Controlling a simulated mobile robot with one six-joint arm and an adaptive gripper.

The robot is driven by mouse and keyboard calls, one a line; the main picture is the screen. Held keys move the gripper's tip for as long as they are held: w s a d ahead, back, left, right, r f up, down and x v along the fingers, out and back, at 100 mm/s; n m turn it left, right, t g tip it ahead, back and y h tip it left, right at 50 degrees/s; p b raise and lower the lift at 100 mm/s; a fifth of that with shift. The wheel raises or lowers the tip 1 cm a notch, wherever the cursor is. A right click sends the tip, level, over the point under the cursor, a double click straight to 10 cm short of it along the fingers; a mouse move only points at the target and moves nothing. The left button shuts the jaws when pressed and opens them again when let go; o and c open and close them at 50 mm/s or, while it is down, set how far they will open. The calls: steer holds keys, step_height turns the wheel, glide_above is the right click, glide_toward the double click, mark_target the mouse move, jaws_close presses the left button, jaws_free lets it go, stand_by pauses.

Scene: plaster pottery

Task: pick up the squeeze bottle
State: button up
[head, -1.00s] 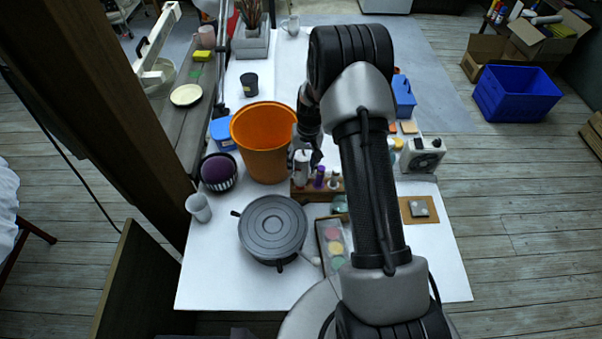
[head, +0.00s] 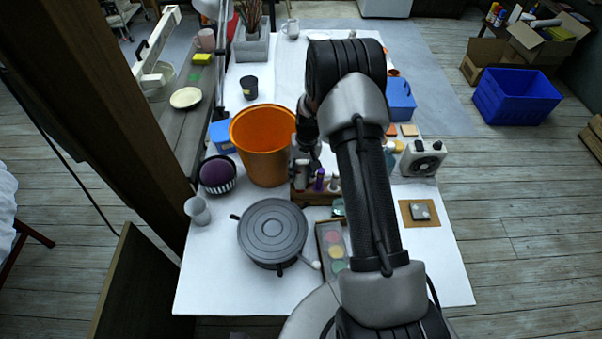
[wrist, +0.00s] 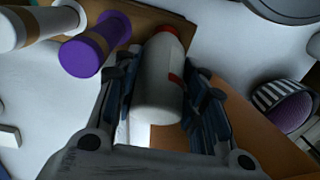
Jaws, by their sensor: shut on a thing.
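The squeeze bottle (wrist: 158,85) is white with a red cap and a red mark, between my fingers in the wrist view. My gripper (wrist: 160,80) is shut on it, with one dark finger on each side. In the head view my gripper (head: 308,157) is over the left end of the wooden rack (head: 318,198), beside the orange bucket. Part of the white bottle (head: 301,172) shows below it; the rest is hidden by my gripper. I cannot tell whether the bottle is clear of the rack.
A purple bottle (wrist: 92,48) and a white one (wrist: 25,28) stand close by. The orange bucket (head: 262,150) is just left of my gripper.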

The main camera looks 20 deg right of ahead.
step_height(320, 180, up, 20)
steer(key=p, duration=0.3)
steer(key=shift+p, duration=0.4)
